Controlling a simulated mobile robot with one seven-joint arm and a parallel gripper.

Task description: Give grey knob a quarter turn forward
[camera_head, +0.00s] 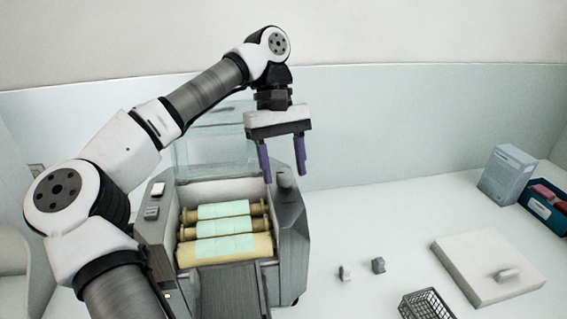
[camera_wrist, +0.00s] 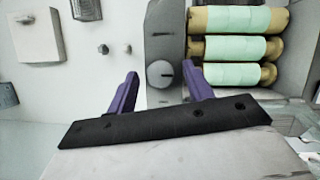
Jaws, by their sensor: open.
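My gripper (camera_head: 285,174) is open and empty, with two purple fingers pointing down. In the wrist view the gripper (camera_wrist: 159,70) has one fingertip to each side of the knob. I cannot tell how far above the knob the fingertips are, and no contact shows.
Several cream rollers with mint bands (camera_head: 225,225) lie in the mill left of the knob. Two small grey pieces (camera_head: 378,265) (camera_head: 345,273), a black wire basket (camera_head: 427,304), a white slab (camera_head: 488,265), a pale box (camera_head: 507,174) and a blue bin (camera_head: 545,207) stand at right.

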